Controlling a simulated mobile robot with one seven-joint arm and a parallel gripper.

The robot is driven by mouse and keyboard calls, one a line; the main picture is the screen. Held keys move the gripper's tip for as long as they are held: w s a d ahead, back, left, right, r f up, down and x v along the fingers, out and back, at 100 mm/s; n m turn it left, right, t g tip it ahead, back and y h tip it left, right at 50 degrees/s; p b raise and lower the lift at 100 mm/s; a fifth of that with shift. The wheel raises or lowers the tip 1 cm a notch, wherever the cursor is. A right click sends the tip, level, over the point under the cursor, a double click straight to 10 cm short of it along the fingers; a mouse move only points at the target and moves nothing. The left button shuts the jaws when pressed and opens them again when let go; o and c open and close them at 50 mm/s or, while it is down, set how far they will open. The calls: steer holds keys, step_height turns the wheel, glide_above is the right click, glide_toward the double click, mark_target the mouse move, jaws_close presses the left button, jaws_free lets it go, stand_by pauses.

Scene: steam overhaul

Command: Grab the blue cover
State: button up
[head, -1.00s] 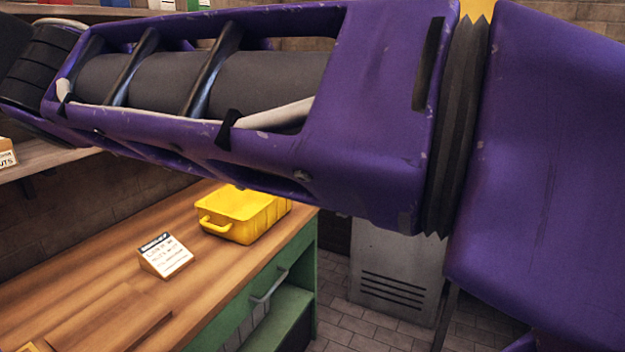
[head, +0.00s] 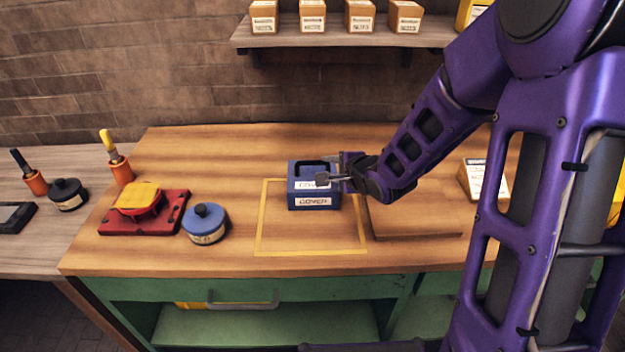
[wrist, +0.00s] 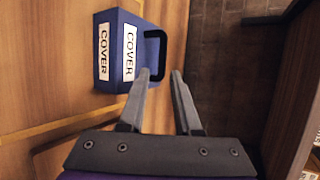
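The blue cover (head: 314,202) is a box-shaped piece with white labels reading COVER and a dark handle on top. It sits on the wooden bench inside a yellow outlined square. My gripper (head: 326,169) is just above and to the right of it in the head view. In the wrist view the cover (wrist: 116,75) lies ahead and left, its dark handle (wrist: 157,56) close beyond the left fingertip. Whether a finger touches the handle I cannot tell.
A blue round tin (head: 206,225) and a red fixture with a yellow top (head: 143,205) stand left on the bench. A shelf (head: 340,38) with small boxes hangs above.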

mark_target(314, 162)
steer(key=b+x, duration=0.1)
steer(key=x, duration=0.8)
steer(key=shift+w+a, duration=0.1)
steer(key=shift+w, duration=0.3)
steer(key=shift+r, duration=0.1)
jaws_close()
stand_by(0.9)
